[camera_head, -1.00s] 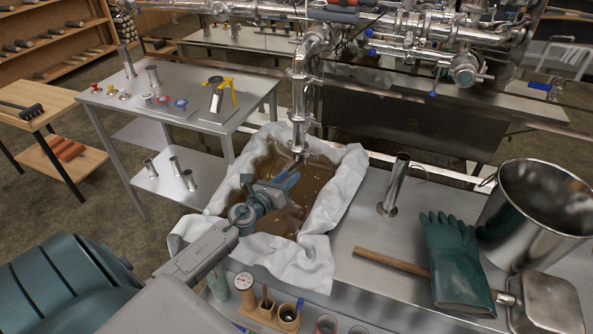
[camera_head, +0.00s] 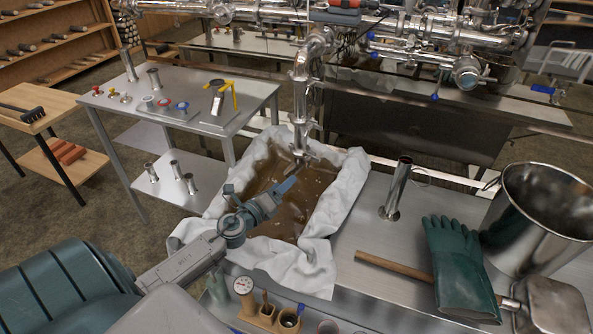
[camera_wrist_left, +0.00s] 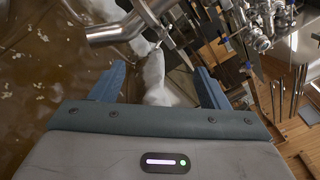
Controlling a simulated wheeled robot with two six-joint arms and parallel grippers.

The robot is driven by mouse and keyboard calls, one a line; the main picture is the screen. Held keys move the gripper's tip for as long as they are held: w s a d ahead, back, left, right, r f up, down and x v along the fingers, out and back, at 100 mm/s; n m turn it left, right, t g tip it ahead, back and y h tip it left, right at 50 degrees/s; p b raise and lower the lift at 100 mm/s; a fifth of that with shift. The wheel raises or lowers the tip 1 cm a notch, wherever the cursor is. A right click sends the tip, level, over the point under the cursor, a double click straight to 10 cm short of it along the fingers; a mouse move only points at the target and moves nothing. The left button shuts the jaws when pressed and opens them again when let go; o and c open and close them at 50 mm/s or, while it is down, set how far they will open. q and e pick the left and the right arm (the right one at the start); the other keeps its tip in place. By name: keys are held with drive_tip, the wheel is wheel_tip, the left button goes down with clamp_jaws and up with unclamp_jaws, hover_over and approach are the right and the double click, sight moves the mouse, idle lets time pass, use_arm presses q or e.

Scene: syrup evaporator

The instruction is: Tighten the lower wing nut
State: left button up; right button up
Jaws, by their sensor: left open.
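The steel pipe (camera_head: 301,88) hangs down over the syrup pan, with clamps along it. Its bent spout (camera_head: 302,152) ends just above the cloth-lined pan (camera_head: 345,185). The lower wing nut is too small to make out for certain in the head view. My left gripper (camera_head: 287,185) is over the pan, below and in front of the spout, apart from it. In the left wrist view its two blue fingers (camera_wrist_left: 160,84) stand wide apart with nothing between them. The steel spout (camera_wrist_left: 118,32) and a thin pointed metal part (camera_wrist_left: 180,50) show beyond the fingertips. My right gripper is out of view.
Brown liquid (camera_head: 262,172) fills the pan. A green glove (camera_head: 460,265), a wooden-handled scoop (camera_head: 548,305) and a large steel pot (camera_head: 535,215) are at right. A wooden holder (camera_head: 268,316) stands at the front. A steel side table (camera_head: 205,110) stands at left.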

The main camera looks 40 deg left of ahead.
sight(308, 159)
use_arm(q)
drive_tip(key=w+n+p, duration=0.3)
drive_tip(key=w+n, duration=0.7)
drive_tip(key=n, duration=0.2)
drive_tip(key=shift+w+r+n, duration=0.35)
drive_tip(key=shift+w+n, duration=0.05)
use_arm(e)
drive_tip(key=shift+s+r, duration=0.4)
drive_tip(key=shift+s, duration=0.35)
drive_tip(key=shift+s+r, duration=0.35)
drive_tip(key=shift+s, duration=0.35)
use_arm(q)
drive_tip(key=c, duration=1)
